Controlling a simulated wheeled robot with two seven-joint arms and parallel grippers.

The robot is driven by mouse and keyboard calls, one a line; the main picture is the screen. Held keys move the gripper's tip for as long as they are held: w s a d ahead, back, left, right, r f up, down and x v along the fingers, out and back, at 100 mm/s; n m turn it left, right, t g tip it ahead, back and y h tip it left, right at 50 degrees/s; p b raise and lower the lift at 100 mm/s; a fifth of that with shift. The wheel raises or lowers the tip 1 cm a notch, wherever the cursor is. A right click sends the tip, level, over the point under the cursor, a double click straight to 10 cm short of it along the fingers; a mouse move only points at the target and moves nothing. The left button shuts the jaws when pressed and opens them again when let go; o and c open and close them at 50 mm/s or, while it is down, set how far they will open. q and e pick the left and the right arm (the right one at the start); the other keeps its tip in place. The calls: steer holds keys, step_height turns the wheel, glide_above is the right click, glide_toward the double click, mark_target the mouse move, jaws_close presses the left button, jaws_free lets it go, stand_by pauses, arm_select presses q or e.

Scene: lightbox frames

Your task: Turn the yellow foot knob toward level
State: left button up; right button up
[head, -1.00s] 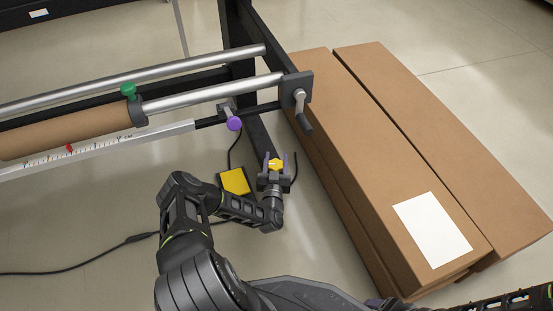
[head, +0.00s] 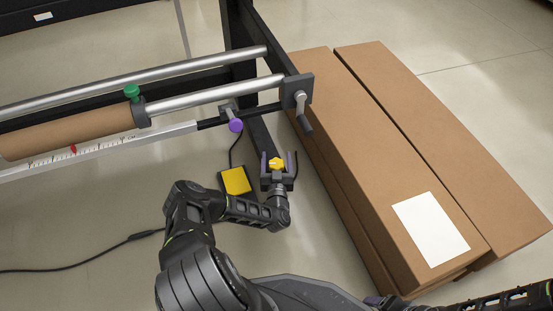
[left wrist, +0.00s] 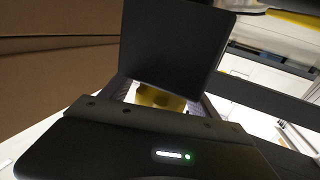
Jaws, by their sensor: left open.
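The yellow foot knob (head: 276,163) shows at the lower end of the dark frame leg in the head view. My left gripper (head: 277,168) is open, with a finger on each side of the knob; I cannot tell whether either touches it. In the left wrist view the knob (left wrist: 160,98) shows between the fingers, partly hidden by the dark leg part and the gripper body. My right gripper is not in view; only part of my right arm shows at the bottom right of the head view.
Long cardboard boxes (head: 365,150) lie close to the right of the leg. A yellow-topped pedal (head: 236,181) with a cable lies on the floor to the left. Above are a roll (head: 70,132), metal bars, a crank handle (head: 303,110) and a purple knob (head: 236,125).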

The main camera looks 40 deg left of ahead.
arm_select(q)
steer(key=shift+s+d+p, duration=0.2)
steer(key=shift+s+p, duration=0.15)
steer(key=shift+p, duration=0.05)
steer(key=p+v, duration=0.3)
steer(key=v, duration=0.4)
steer(key=shift+p, duration=0.35)
